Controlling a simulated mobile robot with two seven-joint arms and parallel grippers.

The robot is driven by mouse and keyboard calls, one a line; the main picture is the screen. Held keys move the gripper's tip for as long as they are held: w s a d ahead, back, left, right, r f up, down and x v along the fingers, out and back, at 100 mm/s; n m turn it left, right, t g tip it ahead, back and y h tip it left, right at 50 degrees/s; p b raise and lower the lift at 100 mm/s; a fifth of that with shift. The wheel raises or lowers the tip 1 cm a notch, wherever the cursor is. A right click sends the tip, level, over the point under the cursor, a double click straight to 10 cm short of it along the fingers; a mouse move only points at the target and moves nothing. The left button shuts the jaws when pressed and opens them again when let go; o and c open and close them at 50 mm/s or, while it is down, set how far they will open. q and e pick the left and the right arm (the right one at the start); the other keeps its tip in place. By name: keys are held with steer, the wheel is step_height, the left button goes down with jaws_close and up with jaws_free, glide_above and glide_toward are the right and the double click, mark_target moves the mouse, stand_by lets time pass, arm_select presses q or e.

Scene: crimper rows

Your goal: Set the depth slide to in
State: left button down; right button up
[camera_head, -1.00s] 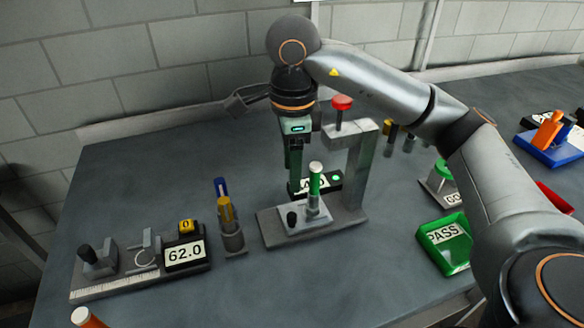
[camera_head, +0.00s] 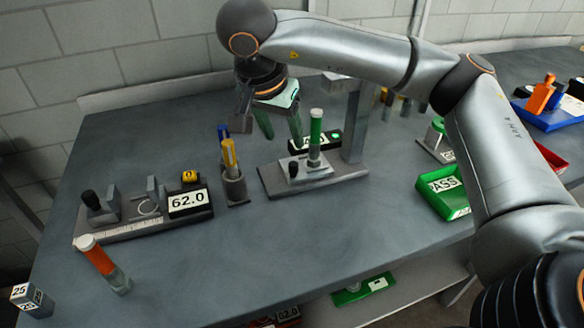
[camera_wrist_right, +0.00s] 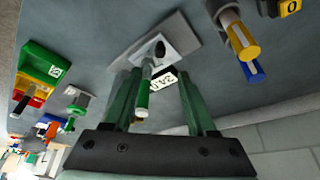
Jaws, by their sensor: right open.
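The crimper stands at mid-table on a grey base (camera_head: 350,174). On the base is a light plate with a short black knob (camera_head: 293,169), which looks like the depth slide; the knob also shows in the right wrist view (camera_wrist_right: 160,49). A green-capped vial (camera_head: 316,128) stands upright on that plate, to the right of the knob. My right gripper (camera_head: 280,130) is open and empty, above and behind the plate. In the right wrist view its fingers (camera_wrist_right: 158,88) are apart, with the vial showing between them. My left gripper is not in view.
A holder (camera_head: 234,189) with yellow and blue pens stands left of the crimper. A gauge reading 62.0 (camera_head: 188,201) is farther left. An orange-capped vial (camera_head: 98,258) stands in front of it. A green tray (camera_head: 440,203) lies right. The table's front middle is clear.

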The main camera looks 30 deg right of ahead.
mark_target(293, 164)
steer(key=x, duration=1)
steer(key=shift+f, duration=0.3)
jaws_close()
stand_by(0.9)
